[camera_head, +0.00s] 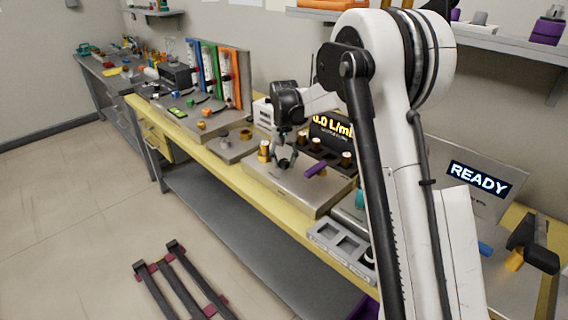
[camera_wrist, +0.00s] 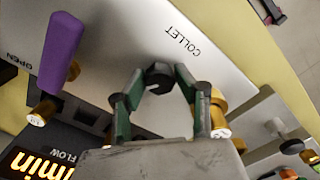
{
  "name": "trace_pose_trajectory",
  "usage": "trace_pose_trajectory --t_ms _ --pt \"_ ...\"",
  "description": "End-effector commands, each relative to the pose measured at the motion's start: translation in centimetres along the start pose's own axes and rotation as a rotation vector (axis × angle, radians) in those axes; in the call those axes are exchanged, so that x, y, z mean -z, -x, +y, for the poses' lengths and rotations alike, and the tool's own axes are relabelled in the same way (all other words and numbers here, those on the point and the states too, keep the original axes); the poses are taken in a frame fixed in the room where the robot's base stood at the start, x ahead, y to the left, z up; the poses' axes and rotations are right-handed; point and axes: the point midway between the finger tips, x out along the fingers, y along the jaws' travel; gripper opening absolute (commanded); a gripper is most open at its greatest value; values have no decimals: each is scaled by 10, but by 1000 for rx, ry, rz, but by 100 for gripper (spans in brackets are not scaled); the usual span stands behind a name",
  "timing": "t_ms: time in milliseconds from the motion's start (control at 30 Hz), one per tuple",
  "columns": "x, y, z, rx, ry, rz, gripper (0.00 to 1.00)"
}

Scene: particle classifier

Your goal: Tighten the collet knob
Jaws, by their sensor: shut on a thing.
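The collet knob (camera_wrist: 159,75) is a small dark knob on a grey metal panel (camera_wrist: 110,50), near the printed word COLLET. In the wrist view my gripper (camera_wrist: 160,78) has its two green-padded fingers closed on the knob from both sides. In the head view my gripper (camera_head: 286,163) reaches down to the top of the grey metal unit (camera_head: 290,190); the knob is too small and covered to make out there. The knob's far side and base are partly hidden by the fingertips.
A purple lever (camera_wrist: 60,50) marked OPEN lies left of the knob in the wrist view. Brass fittings (camera_wrist: 218,118) stand close to the right finger. A lit flow display (camera_head: 330,130) is behind the unit. A grey tray (camera_head: 340,245) with square compartments sits in front.

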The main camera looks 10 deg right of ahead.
Motion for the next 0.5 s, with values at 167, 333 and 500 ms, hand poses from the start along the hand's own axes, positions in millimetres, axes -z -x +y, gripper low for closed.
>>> trace_pose_trajectory --t_ms 167,333,500 --pt "0 0 0 0 -167 1 4" --pt "0 0 0 0 -328 1 4" --pt "0 0 0 0 -489 1 4"
